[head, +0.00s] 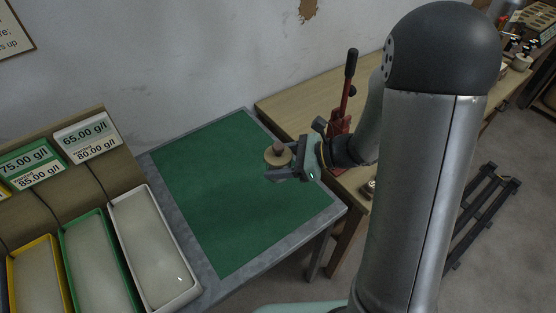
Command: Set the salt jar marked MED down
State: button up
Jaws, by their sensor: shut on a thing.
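My gripper (286,174) is shut on a small round jar (278,155) with a tan lid and a darker knob on top. The jar is over the right part of the green mat (215,195), near its right edge. From this steep angle I cannot tell whether its base touches the mat or hangs above it. No MED marking is readable on the jar, and its lower body is mostly hidden by the lid and the gripper fingers.
Trays with white (150,245), green and yellow rims stand at the left below cards reading g/l values. A red lever tool (341,120) stands on the wooden bench behind my gripper. The mat's left and front parts are clear.

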notch_tip(320, 180, down, 14)
jog(key=b, duration=1.2)
jog(key=shift+f+b, duration=0.25)
jog(key=shift+b, duration=0.1)
jog(key=shift+f+b, duration=0.25)
jog(key=shift+b, duration=0.05)
dwell(0.9)
jog(key=shift+f+b, duration=0.5)
jog(key=shift+f, duration=0.1)
jog(key=shift+r, duration=0.1)
jog(key=o, duration=1.2)
jog(key=shift+d, duration=0.15)
